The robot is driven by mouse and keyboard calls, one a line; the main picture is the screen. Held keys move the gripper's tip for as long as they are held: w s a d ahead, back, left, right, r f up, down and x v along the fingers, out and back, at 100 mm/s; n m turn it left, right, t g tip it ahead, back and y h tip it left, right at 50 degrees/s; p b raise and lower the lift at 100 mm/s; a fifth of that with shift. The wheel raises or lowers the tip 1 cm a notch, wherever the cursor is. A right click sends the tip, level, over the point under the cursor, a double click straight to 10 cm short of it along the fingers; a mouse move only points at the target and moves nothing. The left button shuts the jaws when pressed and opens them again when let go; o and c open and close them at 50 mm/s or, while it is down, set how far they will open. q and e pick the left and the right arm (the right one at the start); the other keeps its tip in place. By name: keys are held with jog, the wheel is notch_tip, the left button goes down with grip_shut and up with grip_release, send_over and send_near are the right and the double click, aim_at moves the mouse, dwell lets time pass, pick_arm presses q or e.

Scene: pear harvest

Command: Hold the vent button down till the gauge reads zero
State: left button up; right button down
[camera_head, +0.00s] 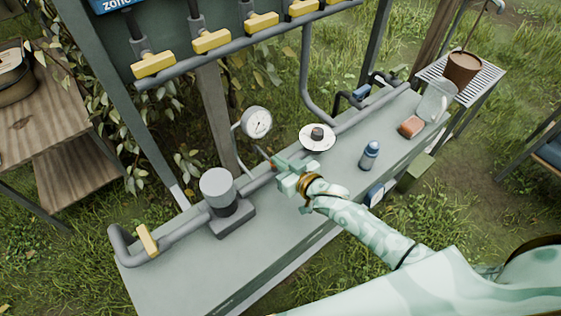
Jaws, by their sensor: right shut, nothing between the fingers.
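The gauge (257,122) is a round white dial on a thin grey stem above the bench pipe. Its needle is too small to read. A white disc with a dark knob (317,133) sits on the pipe to its right; I cannot tell whether this is the vent button. My right gripper (272,160) is shut and empty, just below the gauge and left of the disc, by the pipe. A small orange-brown bit shows at its fingertips; I cannot tell whether they touch anything. My left gripper is not in view.
The grey bench (250,262) carries a grey cylinder housing (218,188), a yellow-handled valve (147,240) and a blue-capped bottle (369,155). A clear jar (435,102) lies near the right end. Yellow valves (211,41) line the pipe above. The bench's front left is clear.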

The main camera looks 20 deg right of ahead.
jog(key=shift+s+f, duration=0.3)
jog(key=shift+f, duration=0.2)
notch_tip(320, 180, up, 6)
jog(key=p, duration=0.6)
jog(key=v, duration=0.9)
jog(key=shift+d+f+p, duration=0.25)
jog(key=shift+f+p, duration=0.1)
jog(key=shift+s, duration=0.1)
